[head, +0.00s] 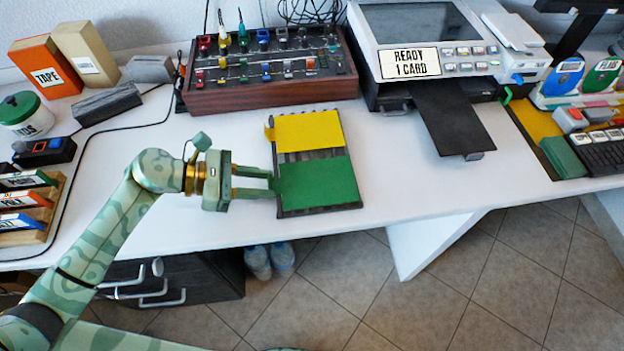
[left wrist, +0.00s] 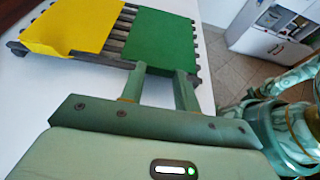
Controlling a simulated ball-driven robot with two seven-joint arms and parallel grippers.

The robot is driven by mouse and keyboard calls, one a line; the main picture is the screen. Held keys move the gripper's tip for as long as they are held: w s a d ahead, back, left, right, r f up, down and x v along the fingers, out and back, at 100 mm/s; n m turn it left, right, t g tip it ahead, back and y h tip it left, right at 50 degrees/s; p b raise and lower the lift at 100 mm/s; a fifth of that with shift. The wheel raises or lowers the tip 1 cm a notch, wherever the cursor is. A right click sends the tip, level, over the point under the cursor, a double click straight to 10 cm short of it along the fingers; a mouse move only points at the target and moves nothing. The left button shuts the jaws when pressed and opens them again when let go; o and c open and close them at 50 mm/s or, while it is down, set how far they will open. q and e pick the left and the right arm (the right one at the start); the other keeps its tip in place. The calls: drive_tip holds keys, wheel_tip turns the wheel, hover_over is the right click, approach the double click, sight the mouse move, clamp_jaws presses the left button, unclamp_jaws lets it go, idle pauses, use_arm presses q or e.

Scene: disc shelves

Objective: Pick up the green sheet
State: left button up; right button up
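The green sheet (head: 318,184) lies flat on the near half of a dark slatted rack (head: 330,208) on the white table. It also shows in the left wrist view (left wrist: 160,38). A yellow sheet (head: 308,131) lies on the rack's far half and is at the left in the left wrist view (left wrist: 70,27). My left gripper (head: 272,183) is at the green sheet's left edge. Its two fingers (left wrist: 160,72) are apart, with nothing seen gripped between them. I cannot tell whether the fingertips touch the sheet. My right gripper is not in view.
A wooden-sided control panel (head: 270,88) stands behind the rack. A machine labelled "READY 1 CARD" (head: 425,55) with a black tray (head: 450,118) is to the right. The table's front edge runs just below the rack. Bare table lies right of the rack.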

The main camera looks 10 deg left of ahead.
use_arm(q)
drive_tip(key=c, duration=0.3)
drive_tip(key=shift+r, duration=0.1)
drive_tip(key=shift+c, duration=0.2)
